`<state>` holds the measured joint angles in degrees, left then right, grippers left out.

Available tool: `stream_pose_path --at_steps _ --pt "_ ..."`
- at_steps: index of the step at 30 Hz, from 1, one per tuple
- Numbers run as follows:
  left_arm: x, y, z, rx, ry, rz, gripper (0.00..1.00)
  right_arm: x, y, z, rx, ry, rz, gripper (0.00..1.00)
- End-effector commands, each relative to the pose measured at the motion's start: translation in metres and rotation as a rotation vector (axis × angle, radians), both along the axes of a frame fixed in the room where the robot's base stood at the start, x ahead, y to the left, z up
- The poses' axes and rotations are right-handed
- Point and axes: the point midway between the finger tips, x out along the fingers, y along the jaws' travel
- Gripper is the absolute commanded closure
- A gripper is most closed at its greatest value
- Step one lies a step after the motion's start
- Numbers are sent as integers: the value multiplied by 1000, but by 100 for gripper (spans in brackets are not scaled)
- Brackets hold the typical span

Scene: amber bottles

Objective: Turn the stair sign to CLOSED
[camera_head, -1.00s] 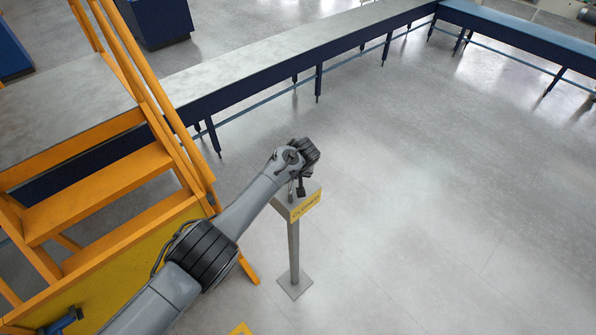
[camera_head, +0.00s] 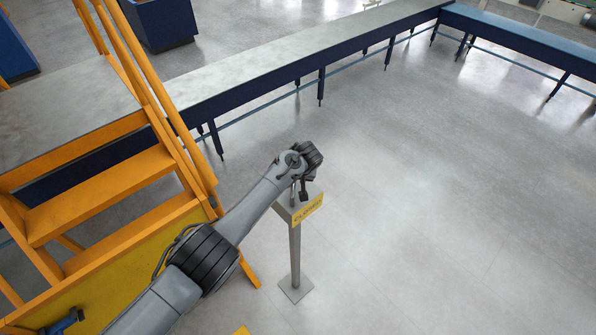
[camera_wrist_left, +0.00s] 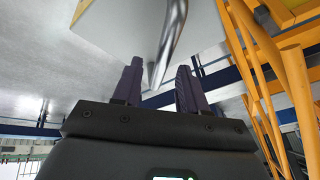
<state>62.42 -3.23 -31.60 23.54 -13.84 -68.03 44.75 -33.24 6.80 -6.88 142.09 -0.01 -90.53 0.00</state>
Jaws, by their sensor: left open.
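The stair sign is a grey box-topped post (camera_head: 295,250) on a square foot, standing upright right of the orange stairs (camera_head: 95,190). A yellow plate (camera_head: 308,210) on its head faces me; its small lettering seems to read CLOSED. My left gripper (camera_head: 303,188) is at the top of the sign, with its fingers partly hidden by my wrist. In the left wrist view my left gripper (camera_wrist_left: 158,72) is open, its two dark fingers apart. A curved metal handle (camera_wrist_left: 169,45) on the pale sign head (camera_wrist_left: 115,25) reaches down between them; I cannot tell whether they touch. My right gripper is not in view.
The stairs' orange rail (camera_head: 160,100) rises close left of my arm. A long grey-topped conveyor (camera_head: 290,50) crosses behind the sign, and a blue-topped one (camera_head: 520,35) runs off at the right. The floor (camera_head: 430,220) right of the sign is clear.

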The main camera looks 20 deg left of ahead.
Motion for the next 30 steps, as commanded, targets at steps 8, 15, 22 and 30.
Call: stream_pose_path --at_steps 8,15,22,30 --pt "-9 -7 27 -1 -2 -1 58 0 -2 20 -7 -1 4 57" --pt "-20 -16 55 -3 -4 0 58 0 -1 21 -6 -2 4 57" --pt "-30 -23 80 -1 -2 0 58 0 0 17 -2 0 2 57" --pt "-35 -26 94 1 0 1 58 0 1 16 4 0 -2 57"
